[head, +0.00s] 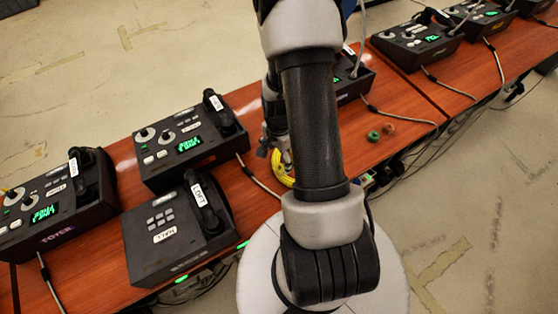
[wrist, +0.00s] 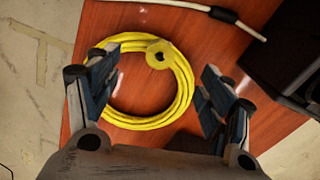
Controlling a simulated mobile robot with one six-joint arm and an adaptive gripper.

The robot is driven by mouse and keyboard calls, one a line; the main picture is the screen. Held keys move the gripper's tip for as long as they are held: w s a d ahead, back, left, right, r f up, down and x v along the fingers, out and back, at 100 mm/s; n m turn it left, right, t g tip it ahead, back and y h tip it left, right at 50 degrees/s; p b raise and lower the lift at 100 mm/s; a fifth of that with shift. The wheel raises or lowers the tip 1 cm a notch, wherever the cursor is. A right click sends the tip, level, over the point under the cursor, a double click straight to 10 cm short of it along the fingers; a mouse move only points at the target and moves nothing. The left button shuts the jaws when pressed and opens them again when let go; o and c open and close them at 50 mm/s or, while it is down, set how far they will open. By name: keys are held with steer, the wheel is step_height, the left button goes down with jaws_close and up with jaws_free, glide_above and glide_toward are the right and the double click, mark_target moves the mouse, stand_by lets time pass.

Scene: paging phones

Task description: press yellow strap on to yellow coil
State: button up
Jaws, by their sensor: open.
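The yellow coil (wrist: 145,123) of cable lies flat on the red-brown table top in the wrist view. A small round yellow piece with a dark centre, which looks like the yellow strap (wrist: 158,47), sits at the coil's far edge and overlaps its turns. In the head view the coil (head: 281,173) is partly hidden behind my arm; I cannot make out the strap there. My gripper (wrist: 158,80) is open and empty, its blue-padded fingers on either side of the coil. In the head view my gripper (head: 276,138) is partly hidden by my arm.
Paging phones (head: 190,144) stand left of the coil, and more (head: 417,40) stand at the upper right. A dark box (wrist: 292,55) and a pale cable (wrist: 205,8) are close to the coil. A green ring (head: 373,136) and an orange ring (head: 389,129) lie to the right.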

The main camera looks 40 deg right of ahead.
mark_target(279, 168)
steer(key=m+b, duration=0.1)
steer(key=m, duration=0.2)
steer(key=shift+w+d+r+b, duration=0.15)
steer(key=shift+w+r+b, duration=0.05)
steer(key=shift+r+b, duration=0.2)
steer(key=shift+c, duration=1.3)
steer(key=shift+r+m+b, duration=0.35)
steer(key=shift+m+b, duration=0.3)
steer(key=shift+m, duration=0.55)
steer(key=shift+c, duration=0.8)
steer(key=m, duration=0.1)
steer(key=r+m+b, duration=0.1)
steer(key=m, duration=0.1)
steer(key=shift+s+r+m+b, duration=0.1)
steer(key=shift+r+m+b, duration=0.15)
steer(key=shift+m+b, duration=0.15)
steer(key=shift+c, duration=1.2)
steer(key=m, duration=0.1)
steer(key=r+m, duration=0.1)
steer(key=shift+s+m+b, duration=0.1)
steer(key=shift+m+b, duration=0.2)
steer(key=shift+b, duration=0.05)
steer(key=c, duration=0.4)
steer(key=shift+f+b, duration=0.55)
steer(key=shift+f, duration=0.15)
steer(key=c, duration=0.4)
step_height(279, 168, down, 6)
steer(key=b, duration=0.4)
steer(key=shift+b, duration=0.3)
jaws_close()
